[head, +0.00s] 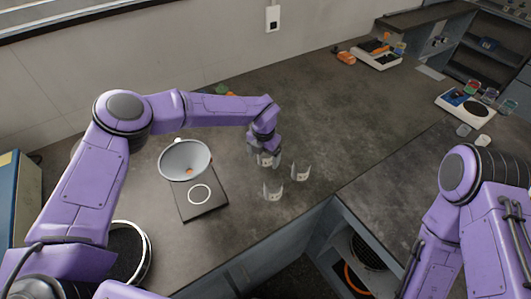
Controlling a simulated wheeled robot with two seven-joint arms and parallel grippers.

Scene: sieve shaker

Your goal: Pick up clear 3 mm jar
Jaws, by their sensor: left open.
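Three small clear jars with pale labels stand on the dark counter in the head view: one under my left gripper (266,152), one jar (300,173) to its right, and one jar (273,192) nearer the counter's front edge. The labels are too small to read, so I cannot tell which is the 3 mm jar. My left gripper is open and points down, at or just above the rearmost jar (267,161), which it partly hides. My right arm is at the right, with its gripper out of view.
A metal funnel (185,160) stands over a black plate with a white ring (199,194), left of the jars. A round sieve (130,250) sits at the lower left. White trays (468,110) with small items lie at the far right.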

